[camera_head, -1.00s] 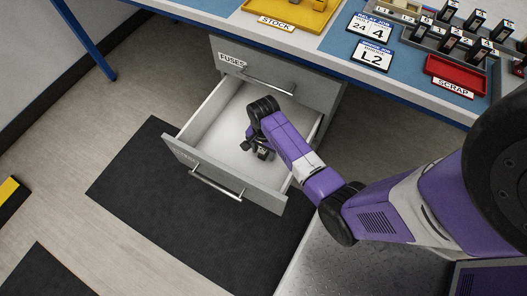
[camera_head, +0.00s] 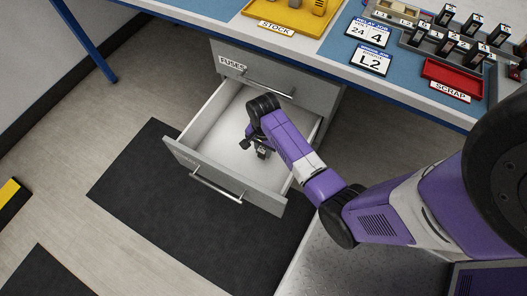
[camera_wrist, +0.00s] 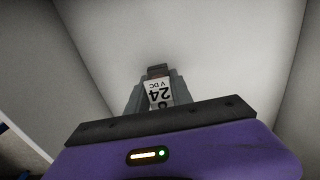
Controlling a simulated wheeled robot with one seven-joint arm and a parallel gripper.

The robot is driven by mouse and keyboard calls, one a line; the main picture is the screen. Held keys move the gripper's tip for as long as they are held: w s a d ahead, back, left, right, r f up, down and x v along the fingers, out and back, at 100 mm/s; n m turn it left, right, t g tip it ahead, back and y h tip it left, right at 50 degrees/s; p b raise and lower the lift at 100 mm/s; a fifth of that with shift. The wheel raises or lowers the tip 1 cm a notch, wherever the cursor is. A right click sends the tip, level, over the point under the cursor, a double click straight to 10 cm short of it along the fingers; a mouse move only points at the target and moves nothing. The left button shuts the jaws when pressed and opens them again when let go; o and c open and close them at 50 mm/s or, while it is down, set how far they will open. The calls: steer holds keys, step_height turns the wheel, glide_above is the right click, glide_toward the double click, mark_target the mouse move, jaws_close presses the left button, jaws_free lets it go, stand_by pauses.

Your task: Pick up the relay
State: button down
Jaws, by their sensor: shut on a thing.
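The relay (camera_wrist: 157,95) shows in the wrist view with a white label reading "24 VDC", upside down, and a dark and brownish end beyond the label. My gripper (camera_wrist: 155,100) is shut on it, with a grey finger on each side. In the head view my gripper (camera_head: 258,150) is inside the open lower drawer (camera_head: 222,178), and the relay is too small and hidden there to make out clearly. I cannot tell whether the relay touches the drawer floor.
A shut drawer labelled "FUSES" (camera_head: 231,63) is above. On the blue bench top are a yellow stock tray (camera_head: 262,18), job cards (camera_head: 371,60), a red scrap tray (camera_head: 455,76) and a grey rack (camera_head: 424,45) with several relays.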

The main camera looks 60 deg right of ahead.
step_height(320, 180, up, 18)
steer(key=p, duration=0.4)
steer(key=shift+f, duration=0.25)
